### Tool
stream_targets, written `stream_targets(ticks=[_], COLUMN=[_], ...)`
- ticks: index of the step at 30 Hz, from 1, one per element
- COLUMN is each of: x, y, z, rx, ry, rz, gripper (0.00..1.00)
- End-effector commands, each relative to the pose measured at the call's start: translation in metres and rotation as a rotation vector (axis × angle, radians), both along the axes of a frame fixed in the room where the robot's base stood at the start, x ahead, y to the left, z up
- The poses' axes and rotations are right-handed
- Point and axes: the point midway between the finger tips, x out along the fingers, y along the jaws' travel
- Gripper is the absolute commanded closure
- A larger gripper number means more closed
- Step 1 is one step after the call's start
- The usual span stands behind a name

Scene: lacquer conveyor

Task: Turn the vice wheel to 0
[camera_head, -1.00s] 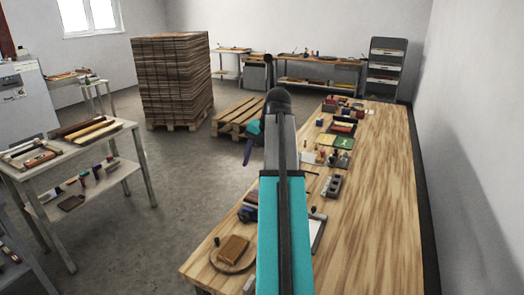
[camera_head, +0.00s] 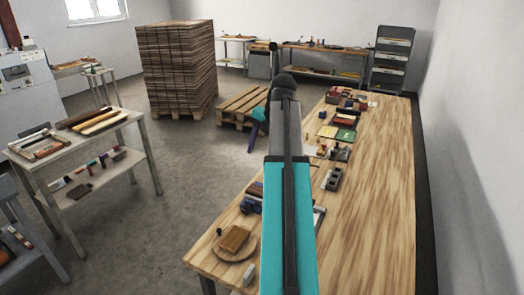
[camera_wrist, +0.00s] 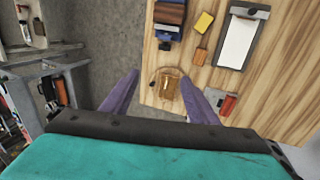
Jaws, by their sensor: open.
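I cannot make out the vice wheel or its markings for certain. A dark blue fixture (camera_head: 249,204) sits at the left edge of the wooden bench, partly hidden by my arm. It seems to be the blue block (camera_wrist: 169,14) at the top of the wrist view. A round wooden board (camera_head: 229,256) with a brown block (camera_head: 235,238) lies at the bench's near corner. The block also shows between my fingers in the wrist view (camera_wrist: 170,88). My gripper (camera_wrist: 159,78) is open and empty, its purple fingers apart. In the head view one finger (camera_head: 254,136) shows left of my arm.
The wooden bench (camera_head: 375,200) has a clear right half. A clipboard (camera_wrist: 237,38), a yellow block (camera_wrist: 204,22) and a red item (camera_wrist: 228,104) lie on it. A grey side table (camera_head: 125,122) stands left. Open floor (camera_head: 185,180) lies between, with a pallet stack (camera_head: 177,65) behind.

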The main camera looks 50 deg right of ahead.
Motion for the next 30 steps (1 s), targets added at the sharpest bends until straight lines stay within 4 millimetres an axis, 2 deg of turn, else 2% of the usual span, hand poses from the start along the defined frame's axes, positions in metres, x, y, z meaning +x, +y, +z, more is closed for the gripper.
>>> stream_targets(ticks=[2,4,8,14,20,30], x=[0.0,0.0,0.004,0.022,0.053,0.095], y=[0.0,0.0,0.004,0.025,0.065,0.15], z=[0.0,0.0,-0.005,-0.032,-0.079,-0.165], rx=[0.0,0.0,0.007,0.042,0.097,0.172], ry=[0.0,0.0,0.004,0.028,0.072,0.16], rz=[0.0,-0.001,-0.015,-0.1,-0.265,-0.588], gripper=[0.46,0.57,0.57,0.57,0.57,0.57])
